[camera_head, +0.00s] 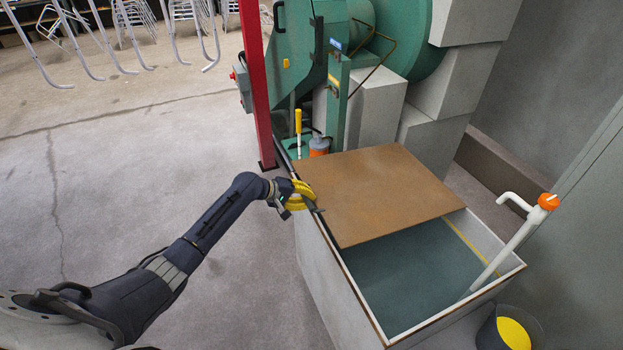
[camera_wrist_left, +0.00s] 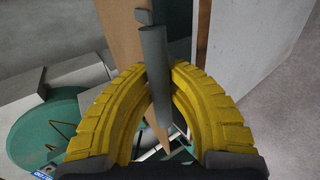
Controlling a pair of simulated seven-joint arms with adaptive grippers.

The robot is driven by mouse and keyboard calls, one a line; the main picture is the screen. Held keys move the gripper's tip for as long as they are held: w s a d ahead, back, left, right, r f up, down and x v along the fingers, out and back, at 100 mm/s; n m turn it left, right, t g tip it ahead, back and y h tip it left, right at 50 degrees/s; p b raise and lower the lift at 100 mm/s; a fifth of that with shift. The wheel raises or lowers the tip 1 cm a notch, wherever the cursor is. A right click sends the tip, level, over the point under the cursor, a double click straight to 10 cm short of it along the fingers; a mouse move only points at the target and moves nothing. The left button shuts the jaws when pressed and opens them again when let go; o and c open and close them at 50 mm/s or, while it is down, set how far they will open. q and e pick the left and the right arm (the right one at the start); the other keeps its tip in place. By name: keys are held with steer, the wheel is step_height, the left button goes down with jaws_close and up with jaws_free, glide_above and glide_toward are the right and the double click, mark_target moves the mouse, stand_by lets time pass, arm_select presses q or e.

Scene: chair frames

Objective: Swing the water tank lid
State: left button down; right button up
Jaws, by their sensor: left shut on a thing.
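The lid is a flat brown board (camera_head: 380,185) lying over the far part of the white, open-topped water tank (camera_head: 322,270). The near part of the tank is uncovered and shows dark blue-green water (camera_head: 415,275). My left gripper (camera_head: 312,196), with yellow fingers, is at the lid's left edge. In the left wrist view its fingers (camera_wrist_left: 160,90) are shut around a dark grey bar-shaped handle (camera_wrist_left: 152,60) beside the brown lid edge (camera_wrist_left: 122,35). The fingers hide part of the handle. My right gripper is not in view.
A white pipe with an orange cap (camera_head: 548,201) rises from the tank's right side. A dark bucket with yellow contents (camera_head: 512,333) stands at lower right. A green machine (camera_head: 295,45) and a red post (camera_head: 255,80) stand behind the tank.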

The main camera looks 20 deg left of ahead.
arm_select(q)
step_height(320, 180, up, 9)
steer(key=w, duration=0.1)
steer(key=shift+d+f, duration=0.15)
steer(key=shift+d, duration=0.3)
stand_by(0.5)
steer(key=w+d+r, duration=0.2)
steer(key=r, duration=0.4)
steer(key=w+d+r, duration=0.1)
steer(key=d+r, duration=0.1)
steer(key=r, duration=0.5)
steer(key=shift+w+r, duration=0.15)
steer(key=shift+w, duration=0.2)
steer(key=shift+r, duration=0.1)
steer(key=w+d+r, duration=0.3)
steer(key=r, duration=0.2)
steer(key=w+d+r, duration=0.2)
steer(key=d+r, duration=0.1)
steer(key=r, duration=0.3)
steer(key=shift+w+d+r, duration=0.15)
steer(key=shift+w, duration=0.25)
stand_by(0.6)
steer(key=shift+r, duration=0.1)
steer(key=w+d+r, duration=0.7)
steer(key=d+r, duration=0.1)
steer(key=shift+w+r, duration=0.2)
steer(key=shift+r, duration=0.15)
stand_by(0.9)
steer(key=shift+d, duration=0.1)
